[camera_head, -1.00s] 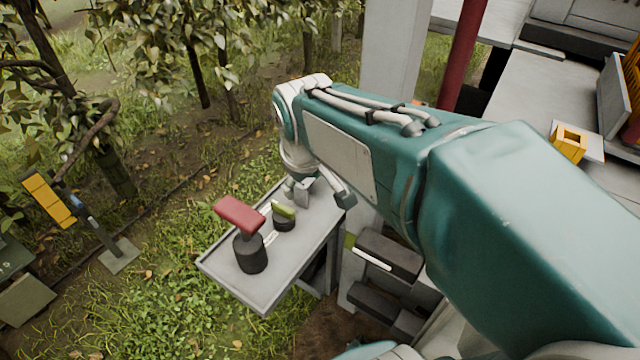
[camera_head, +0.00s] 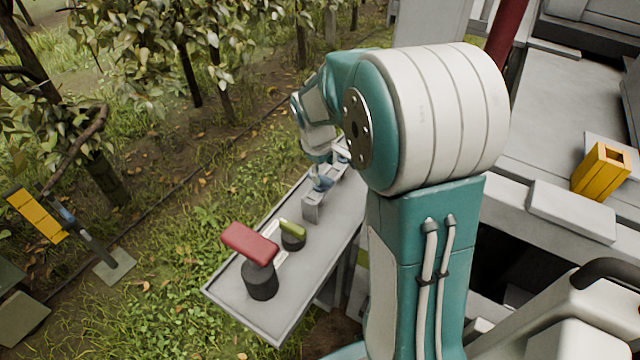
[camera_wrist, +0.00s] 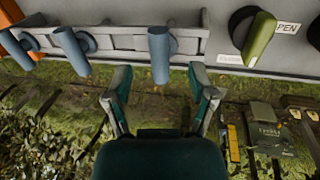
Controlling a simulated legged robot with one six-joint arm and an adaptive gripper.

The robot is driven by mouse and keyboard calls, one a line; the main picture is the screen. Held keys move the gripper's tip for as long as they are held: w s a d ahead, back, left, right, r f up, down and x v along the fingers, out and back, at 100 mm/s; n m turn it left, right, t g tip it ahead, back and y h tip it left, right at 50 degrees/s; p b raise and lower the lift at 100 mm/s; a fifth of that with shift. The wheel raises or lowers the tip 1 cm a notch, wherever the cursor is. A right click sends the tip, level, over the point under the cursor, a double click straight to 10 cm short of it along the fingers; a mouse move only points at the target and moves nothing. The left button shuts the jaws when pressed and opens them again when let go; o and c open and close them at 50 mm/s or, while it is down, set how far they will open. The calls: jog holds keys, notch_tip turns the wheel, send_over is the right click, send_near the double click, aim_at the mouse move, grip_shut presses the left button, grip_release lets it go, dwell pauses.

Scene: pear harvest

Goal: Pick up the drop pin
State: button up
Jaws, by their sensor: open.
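Several blue-grey pins stand in a grey rack (camera_wrist: 125,42) across the top of the wrist view. I take these to be the drop pins, but cannot tell which one the task means. Two more pins (camera_wrist: 72,50) are further left. My gripper (camera_wrist: 162,88) is open and empty. In the head view, the rack (camera_head: 311,208) and a pin (camera_head: 322,184) show on the grey bench below my wrist, partly hidden by my arm.
The grey bench (camera_head: 236,292) carries a red-handled knob (camera_head: 250,243) and a green-handled knob (camera_head: 293,229), beside an OPEN label in the wrist view (camera_wrist: 287,28). A yellow block (camera_head: 600,172) sits at right. Trees and grass lie left of the bench.

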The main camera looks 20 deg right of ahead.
aim_at(324, 179)
jog(key=f, duration=0.3)
jog(key=d+f, duration=0.1)
jog(key=f, duration=0.1)
jog(key=shift+w+f, duration=0.2)
jog(key=shift+w, duration=0.2)
jog(key=shift+a, duration=0.1)
grip_shut()
